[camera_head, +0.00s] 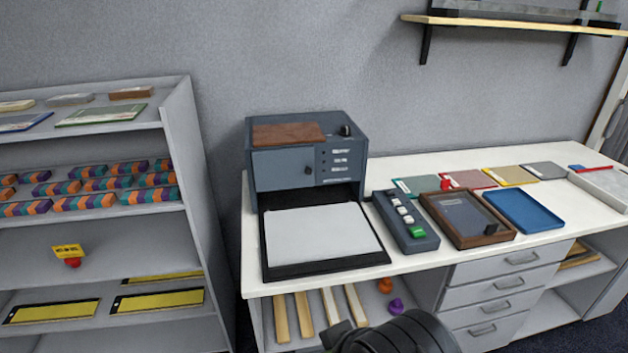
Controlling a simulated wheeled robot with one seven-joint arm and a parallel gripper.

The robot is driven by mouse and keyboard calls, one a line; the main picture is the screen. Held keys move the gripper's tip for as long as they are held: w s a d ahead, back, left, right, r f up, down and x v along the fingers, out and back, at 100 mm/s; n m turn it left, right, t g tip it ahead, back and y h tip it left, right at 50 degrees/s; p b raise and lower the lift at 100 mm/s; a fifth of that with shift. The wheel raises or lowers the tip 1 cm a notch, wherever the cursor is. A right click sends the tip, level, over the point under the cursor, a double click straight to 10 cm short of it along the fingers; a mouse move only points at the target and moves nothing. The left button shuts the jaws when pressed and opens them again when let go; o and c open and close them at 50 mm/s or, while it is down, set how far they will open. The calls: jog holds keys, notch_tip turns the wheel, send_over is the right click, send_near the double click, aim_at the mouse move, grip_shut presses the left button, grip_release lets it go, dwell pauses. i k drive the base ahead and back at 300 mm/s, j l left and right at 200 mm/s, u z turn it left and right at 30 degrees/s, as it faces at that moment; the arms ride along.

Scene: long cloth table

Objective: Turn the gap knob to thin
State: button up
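A blue-grey machine (283,178) stands at the left end of the white table. A small dark knob (308,169) is on its front face, beside a panel with small white labels. Another dark knob-like part (345,130) sits on its top right. The labels are too small to read, so I cannot tell which one is the gap knob or where it points. A dark rounded part of my arm shows at the bottom edge, well short of the machine. My gripper's fingers do not show.
A white sheet lies on a black tray (325,268) before the machine. To its right are a button box (405,220), a wooden tray (467,218) and a blue tray (523,211). A grey shelf unit (190,150) stands left; a wall shelf (510,25) hangs above.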

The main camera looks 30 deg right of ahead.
aim_at(345, 130)
jog(key=i+l+u, duration=0.25)
jog(key=l, duration=0.2)
jog(key=l+u, duration=0.3)
jog(key=l, duration=0.15)
jog(key=i+l+u, duration=0.25)
jog(key=l, duration=0.25)
jog(key=k+j, duration=0.05)
jog(key=k, duration=0.05)
